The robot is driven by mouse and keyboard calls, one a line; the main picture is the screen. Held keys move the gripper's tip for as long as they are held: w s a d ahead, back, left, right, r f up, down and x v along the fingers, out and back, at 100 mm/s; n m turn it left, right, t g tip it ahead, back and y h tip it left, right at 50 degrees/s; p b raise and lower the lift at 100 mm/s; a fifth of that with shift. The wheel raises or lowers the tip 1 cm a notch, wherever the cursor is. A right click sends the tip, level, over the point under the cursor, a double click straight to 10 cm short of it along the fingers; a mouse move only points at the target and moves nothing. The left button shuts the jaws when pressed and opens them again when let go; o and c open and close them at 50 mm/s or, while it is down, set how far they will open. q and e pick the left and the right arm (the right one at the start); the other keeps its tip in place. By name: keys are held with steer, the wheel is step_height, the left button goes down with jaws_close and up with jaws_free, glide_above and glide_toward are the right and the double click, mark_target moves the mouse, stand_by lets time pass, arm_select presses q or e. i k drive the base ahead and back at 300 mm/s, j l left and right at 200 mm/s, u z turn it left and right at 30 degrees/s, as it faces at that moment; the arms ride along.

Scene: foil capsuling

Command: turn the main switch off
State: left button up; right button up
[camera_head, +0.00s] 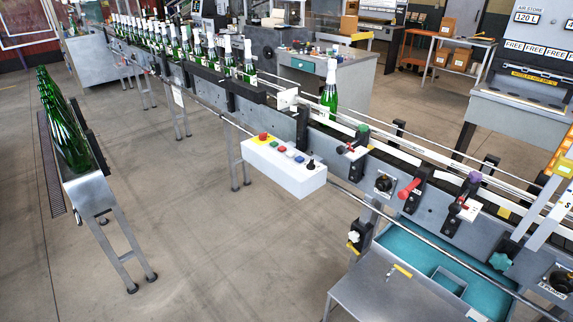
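Neither of my grippers is in the head view. Several controls show, and none carries a label I can read as the main switch. A white control box (285,170) on the front of the conveyor has a red mushroom button (263,137) on a yellow base, several coloured push buttons, and a black selector knob (311,163) at its right end. A round black rotary knob (383,184) sits on the conveyor's side panel. The positions of these switches are too small to tell.
Green bottles (190,48) line the conveyor, with one bottle (330,90) apart. Red-handled levers (409,188) stick out along the rail. A teal tray (425,262) and a grey metal surface (380,290) lie below. A bottle rack (92,190) stands left; the floor between is clear.

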mark_target(263, 137)
steer(key=i+j, duration=0.2)
steer(key=i, duration=0.4)
steer(key=i+j, duration=0.2)
steer(key=i, duration=0.4)
steer(key=i+j+u, duration=0.1)
steer(key=i, duration=0.45)
steer(key=i+j, duration=0.2)
steer(key=i, duration=0.4)
steer(key=i+j, duration=0.15)
steer(key=i, duration=0.45)
